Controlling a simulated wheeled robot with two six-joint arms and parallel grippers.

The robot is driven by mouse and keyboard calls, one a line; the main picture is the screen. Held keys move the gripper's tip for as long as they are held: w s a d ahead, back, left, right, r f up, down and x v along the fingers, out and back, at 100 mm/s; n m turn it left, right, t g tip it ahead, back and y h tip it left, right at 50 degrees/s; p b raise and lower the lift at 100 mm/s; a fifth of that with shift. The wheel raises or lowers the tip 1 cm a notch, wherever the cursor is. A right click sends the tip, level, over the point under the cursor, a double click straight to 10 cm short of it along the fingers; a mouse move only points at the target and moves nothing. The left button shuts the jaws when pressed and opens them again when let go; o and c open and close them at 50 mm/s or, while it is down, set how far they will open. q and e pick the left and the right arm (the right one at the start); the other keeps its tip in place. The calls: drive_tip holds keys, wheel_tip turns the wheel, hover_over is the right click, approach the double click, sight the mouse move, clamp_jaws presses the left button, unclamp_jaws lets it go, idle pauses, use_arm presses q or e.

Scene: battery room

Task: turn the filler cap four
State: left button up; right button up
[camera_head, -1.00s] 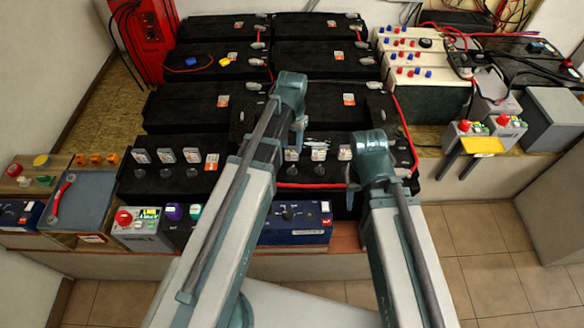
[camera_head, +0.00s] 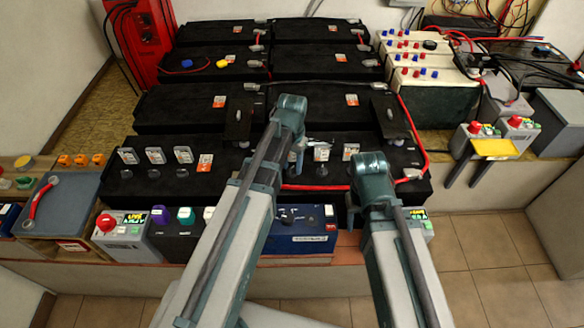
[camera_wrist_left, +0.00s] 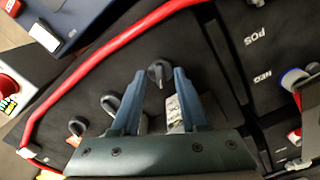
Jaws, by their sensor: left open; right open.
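Several dark grey filler caps with a raised grip sit on the black battery top. In the left wrist view one cap (camera_wrist_left: 158,73) lies between the fingertips of my left gripper (camera_wrist_left: 160,78), which is open; I cannot tell whether they touch. Two more caps (camera_wrist_left: 110,104) (camera_wrist_left: 77,126) stand left of the fingers. No number shows on the caps, so I cannot tell which is four. In the head view my left gripper (camera_head: 297,162) is mostly hidden by its arm. My right gripper (camera_head: 353,198) is open, its fingers hardly visible, over the battery's front edge.
A red cable (camera_wrist_left: 90,62) curves beside the caps in the left wrist view. Other black batteries (camera_head: 195,105) stand behind. In front are a blue battery (camera_head: 302,238) and a grey box with a red button (camera_head: 128,235). Open tiled floor (camera_head: 490,260) is at the right.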

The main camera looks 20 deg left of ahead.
use_arm(q)
clamp_jaws()
drive_tip(key=shift+m, duration=0.3)
drive_tip(key=m, duration=0.5)
drive_tip(key=shift+m, duration=0.4)
drive_tip(key=m, duration=0.5)
drive_tip(key=shift+m, duration=0.4)
idle(0.3)
